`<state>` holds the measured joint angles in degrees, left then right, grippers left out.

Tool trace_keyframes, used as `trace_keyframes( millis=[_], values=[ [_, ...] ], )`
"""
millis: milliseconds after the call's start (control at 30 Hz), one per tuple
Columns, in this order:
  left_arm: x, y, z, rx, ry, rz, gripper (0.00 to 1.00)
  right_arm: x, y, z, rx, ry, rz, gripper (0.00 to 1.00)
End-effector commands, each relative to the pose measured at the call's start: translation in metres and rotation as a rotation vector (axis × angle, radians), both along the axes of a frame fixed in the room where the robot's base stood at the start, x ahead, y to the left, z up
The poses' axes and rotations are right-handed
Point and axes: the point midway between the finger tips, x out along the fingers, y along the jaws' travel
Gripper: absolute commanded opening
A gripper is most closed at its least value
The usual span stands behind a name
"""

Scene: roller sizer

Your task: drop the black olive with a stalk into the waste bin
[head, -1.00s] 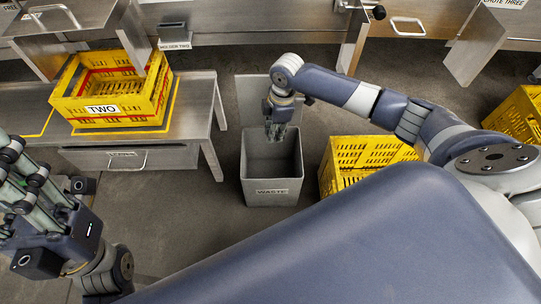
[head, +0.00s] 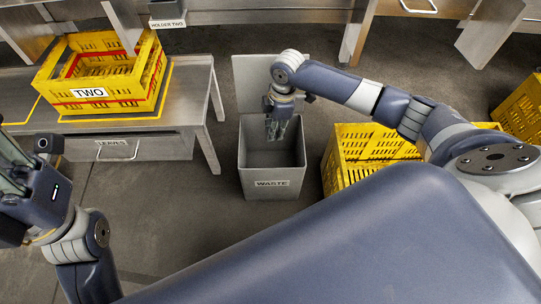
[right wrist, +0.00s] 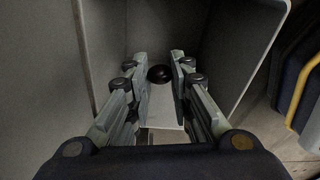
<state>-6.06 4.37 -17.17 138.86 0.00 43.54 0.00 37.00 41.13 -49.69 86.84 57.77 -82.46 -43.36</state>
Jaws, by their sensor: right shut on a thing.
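The grey waste bin (head: 272,184), labelled WASTE, stands on the floor with its lid raised at the back. My right gripper (head: 275,132) points down at the bin's mouth. In the right wrist view a small dark round olive (right wrist: 159,73) sits between the fingertips of the right gripper (right wrist: 158,75), with the bin's grey inner walls (right wrist: 225,45) around it. The gripper is shut on this olive. I cannot make out its stalk. My left gripper (head: 10,178) is at the left edge, partly cut off, away from the bin; its fingertips are not clear.
A yellow crate (head: 90,105) labelled TWO stands on the metal bench (head: 190,100) at the left. Another yellow crate (head: 340,170) stands close to the bin's right, and one more (head: 520,108) is at the far right. The floor left of the bin is clear.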

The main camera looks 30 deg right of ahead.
Motion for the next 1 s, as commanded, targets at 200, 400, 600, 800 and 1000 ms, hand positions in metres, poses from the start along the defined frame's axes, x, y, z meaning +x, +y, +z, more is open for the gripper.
trace_keyframes(
  millis=[200,400,600,800,1000],
  values=[
    [0.000,0.000,0.000,0.000,0.000,0.000,0.40,0.000,0.000,0.001,0.000,0.000,0.000,0.12],
    [0.000,0.000,0.000,0.000,0.000,-0.001,0.40,0.000,0.000,0.000,0.000,0.000,0.000,0.44],
    [0.000,0.000,0.000,0.000,0.000,-0.001,0.40,0.000,0.000,0.000,0.000,0.000,0.000,0.44],
    [0.000,0.000,0.000,0.000,0.000,0.000,0.40,0.001,-0.001,0.014,0.001,-0.003,0.000,0.44],
    [0.000,0.000,0.000,0.000,0.000,0.000,0.40,0.000,-0.006,0.054,0.001,-0.005,0.000,0.44]
  ],
)
